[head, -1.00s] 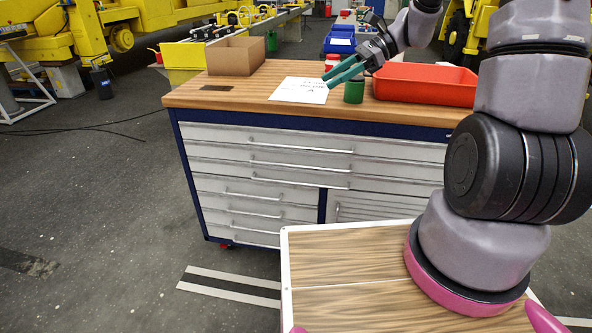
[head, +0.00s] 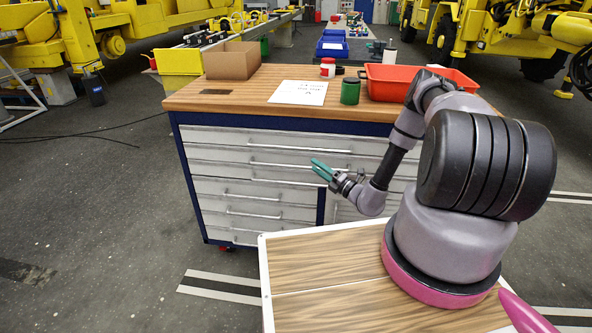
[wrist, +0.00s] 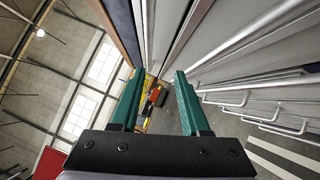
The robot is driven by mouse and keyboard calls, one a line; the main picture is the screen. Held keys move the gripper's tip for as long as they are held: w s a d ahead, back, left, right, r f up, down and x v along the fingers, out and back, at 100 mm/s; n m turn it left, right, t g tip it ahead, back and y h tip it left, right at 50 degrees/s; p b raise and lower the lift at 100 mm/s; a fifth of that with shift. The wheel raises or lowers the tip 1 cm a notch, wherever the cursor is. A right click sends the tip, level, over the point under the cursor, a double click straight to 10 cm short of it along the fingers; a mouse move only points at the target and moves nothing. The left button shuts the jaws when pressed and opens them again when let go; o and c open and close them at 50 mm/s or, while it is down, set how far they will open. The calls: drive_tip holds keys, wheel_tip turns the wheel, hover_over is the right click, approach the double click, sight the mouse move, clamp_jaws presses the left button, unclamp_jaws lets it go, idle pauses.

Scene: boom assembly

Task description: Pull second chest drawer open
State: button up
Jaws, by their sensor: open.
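The blue chest (head: 187,195) with white drawers stands ahead under a wooden top, and all drawers look shut. The second wide drawer (head: 220,153) lies below the top one and has a long thin bar handle (head: 280,165). My gripper (head: 317,168) is in front of the chest at about the height of that handle, near its right part. Its teal fingers are open and apart in the wrist view (wrist: 154,76), with nothing between them. Drawer fronts and long bars pass close beyond the fingertips there. I cannot tell whether a finger touches the handle.
A green jar (head: 350,91), a white sheet (head: 298,93), a cardboard box (head: 232,61) and a red tray (head: 385,82) sit on the chest top. Lower drawer handles (wrist: 262,112) stick out at right in the wrist view.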

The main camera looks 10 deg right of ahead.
sight(302, 167)
wheel_tip(302, 167, down, 6)
drive_tip(key=s+m+t+h, duration=0.1)
drive_tip(key=m+t+h, duration=0.1)
drive_tip(key=m+h, duration=0.15)
drive_tip(key=x, duration=1)
drive_tip(key=shift+f, duration=0.1)
clamp_jaws()
idle(0.9)
